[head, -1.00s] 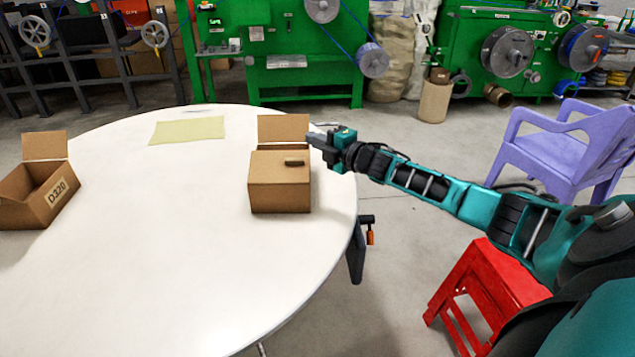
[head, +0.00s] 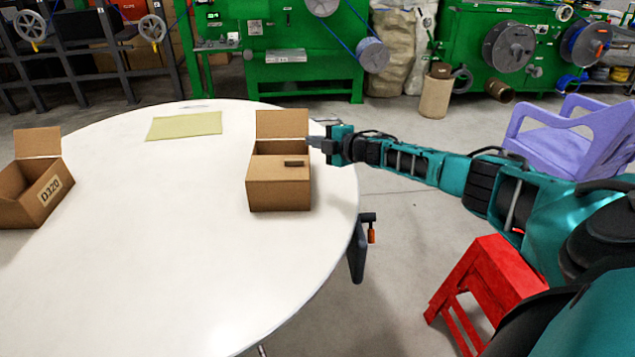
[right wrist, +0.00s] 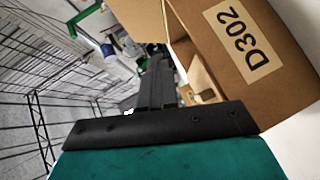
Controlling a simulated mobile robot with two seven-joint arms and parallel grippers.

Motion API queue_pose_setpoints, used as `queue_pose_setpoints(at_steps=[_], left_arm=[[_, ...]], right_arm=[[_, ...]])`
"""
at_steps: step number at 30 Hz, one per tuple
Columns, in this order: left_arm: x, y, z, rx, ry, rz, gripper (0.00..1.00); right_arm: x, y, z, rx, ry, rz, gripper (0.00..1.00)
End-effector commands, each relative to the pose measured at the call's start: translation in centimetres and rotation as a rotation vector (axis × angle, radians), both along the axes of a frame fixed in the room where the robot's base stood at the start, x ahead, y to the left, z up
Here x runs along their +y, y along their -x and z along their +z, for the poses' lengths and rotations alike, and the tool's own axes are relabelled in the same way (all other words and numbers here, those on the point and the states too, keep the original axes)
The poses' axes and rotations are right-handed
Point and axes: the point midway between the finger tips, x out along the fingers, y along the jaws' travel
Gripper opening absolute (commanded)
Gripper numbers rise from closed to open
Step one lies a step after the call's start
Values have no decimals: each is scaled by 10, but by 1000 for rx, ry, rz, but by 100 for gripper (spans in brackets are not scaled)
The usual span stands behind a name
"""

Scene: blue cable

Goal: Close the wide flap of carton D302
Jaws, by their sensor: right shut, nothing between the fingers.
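Carton D302 (head: 278,195) stands near the right edge of the round table. Its label shows in the right wrist view (right wrist: 243,37). Its wide back flap (head: 282,123) stands up. A front top panel (head: 272,168) with a dark slot or bar lies roughly flat, with a gap to the inside behind it. My right gripper (head: 318,143) is shut and empty at the carton's right side, near the base of the upright flap. In the right wrist view its fingers (right wrist: 158,75) reach beside the carton's open top; contact is unclear. My left gripper is out of view.
Carton D320 (head: 50,196) stands open at the table's left. A yellowish sheet (head: 185,126) lies at the back of the white table (head: 170,250). A red stool (head: 485,290) and a purple chair (head: 570,140) stand right of the table. The table's middle is clear.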

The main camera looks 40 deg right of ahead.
Motion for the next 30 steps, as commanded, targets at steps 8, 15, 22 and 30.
queue_pose_setpoints(at_steps=[8,15,22,30], left_arm=[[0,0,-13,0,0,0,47],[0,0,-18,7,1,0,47],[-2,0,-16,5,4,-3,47],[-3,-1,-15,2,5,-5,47]], right_arm=[[-2,-4,-17,-1,0,1,0],[-3,-5,-22,-2,-1,1,0],[-3,-5,-22,-2,-1,1,0],[-3,-5,-22,-1,0,1,0]])
